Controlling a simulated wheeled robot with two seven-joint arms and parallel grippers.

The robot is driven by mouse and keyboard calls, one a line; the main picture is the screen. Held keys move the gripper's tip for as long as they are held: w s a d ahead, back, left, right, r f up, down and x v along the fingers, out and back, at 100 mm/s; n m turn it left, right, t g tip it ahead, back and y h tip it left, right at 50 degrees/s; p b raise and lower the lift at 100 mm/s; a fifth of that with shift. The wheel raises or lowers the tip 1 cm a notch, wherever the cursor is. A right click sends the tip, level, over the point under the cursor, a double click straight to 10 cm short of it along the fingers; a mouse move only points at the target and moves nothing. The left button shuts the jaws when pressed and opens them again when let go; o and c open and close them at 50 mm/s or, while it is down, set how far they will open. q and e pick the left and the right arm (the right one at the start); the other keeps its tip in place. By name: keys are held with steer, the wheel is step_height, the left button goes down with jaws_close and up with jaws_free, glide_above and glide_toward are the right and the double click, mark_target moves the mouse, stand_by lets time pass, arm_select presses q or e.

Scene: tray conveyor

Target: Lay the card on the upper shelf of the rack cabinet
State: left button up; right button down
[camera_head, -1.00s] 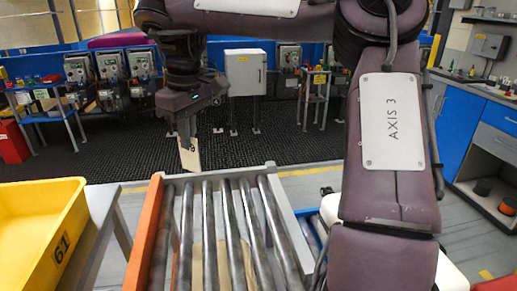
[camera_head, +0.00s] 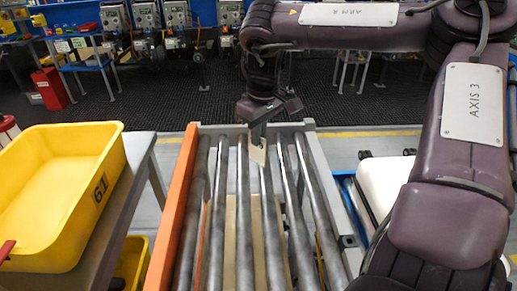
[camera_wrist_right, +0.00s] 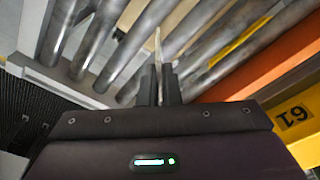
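My right gripper (camera_head: 257,138) hangs over the far end of the roller conveyor in the head view. It is shut on the card (camera_head: 258,154), a small pale cream piece that points down from the fingers. In the right wrist view the two dark fingers (camera_wrist_right: 161,84) are close together, with the card (camera_wrist_right: 158,42) seen nearly edge-on as a thin strip between and beyond them. The card appears clear of the rollers. I cannot make out the rack cabinet or its upper shelf in either view. My left gripper is not in view.
The conveyor has grey rollers (camera_head: 243,205) and an orange side rail (camera_head: 176,210). A yellow crate marked 61 (camera_head: 85,205) stands on a grey table (camera_head: 118,218) at the left. A red bin (camera_head: 50,88) and instrument stations stand at the back. Dark matting lies beyond the conveyor.

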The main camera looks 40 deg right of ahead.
mark_target(258, 151)
steer(key=shift+f, duration=2.35)
steer(key=shift+f, duration=0.1)
steer(key=c, duration=1.6)
jaws_free()
steer(key=shift+c, duration=0.2)
